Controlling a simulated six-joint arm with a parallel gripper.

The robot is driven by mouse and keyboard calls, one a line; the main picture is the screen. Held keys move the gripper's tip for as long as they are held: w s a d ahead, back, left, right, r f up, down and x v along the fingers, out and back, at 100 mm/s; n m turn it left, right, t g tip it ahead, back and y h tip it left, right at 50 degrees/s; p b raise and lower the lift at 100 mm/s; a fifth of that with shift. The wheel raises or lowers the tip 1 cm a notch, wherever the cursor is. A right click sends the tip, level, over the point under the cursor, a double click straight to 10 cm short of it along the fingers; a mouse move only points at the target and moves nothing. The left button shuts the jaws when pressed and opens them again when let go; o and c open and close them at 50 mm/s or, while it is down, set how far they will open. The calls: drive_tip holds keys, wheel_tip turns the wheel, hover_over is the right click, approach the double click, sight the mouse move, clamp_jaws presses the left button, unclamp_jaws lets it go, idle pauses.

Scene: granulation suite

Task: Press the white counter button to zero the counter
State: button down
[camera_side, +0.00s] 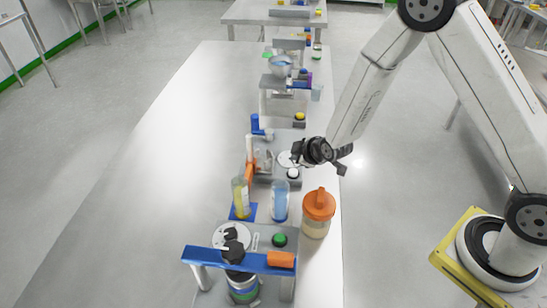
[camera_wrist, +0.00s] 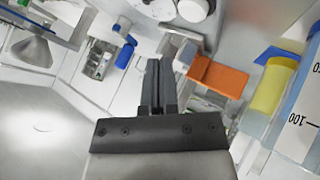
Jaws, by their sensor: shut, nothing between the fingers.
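The white button (camera_side: 293,173) sits on a dark base at the right edge of a grey unit on the long white table. In the wrist view a white round knob (camera_wrist: 193,10) at the top edge looks like the same button, partly cut off. My gripper (camera_side: 298,151) is just above and beyond the button in the side view, apart from it as far as I can tell. In the wrist view my gripper (camera_wrist: 160,65) has its two dark fingers together with nothing between them.
An orange-lidded jar (camera_side: 317,213), a blue-liquid bottle (camera_side: 280,203) and a yellow bottle (camera_side: 241,198) stand nearer the camera. A green button (camera_side: 279,240) and a yellow button (camera_side: 299,117) are on neighbouring stations. The table's left side is clear.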

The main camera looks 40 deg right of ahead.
drive_tip(key=shift+r, duration=1.05)
drive_tip(key=s+d+r+m+g, duration=0.1)
drive_tip(key=s+r+m+g, duration=0.2)
drive_tip(key=s, duration=0.6)
drive_tip(key=s+d+r+m+g, duration=0.1)
drive_tip(key=s+r+m+g, duration=0.2)
drive_tip(key=s, duration=0.7)
wheel_tip(320, 180, up, 4)
drive_tip(key=shift+s+d+f+m+g, duration=0.1)
drive_tip(key=shift+s+d+m+g, duration=0.2)
drive_tip(key=shift+m, duration=0.9)
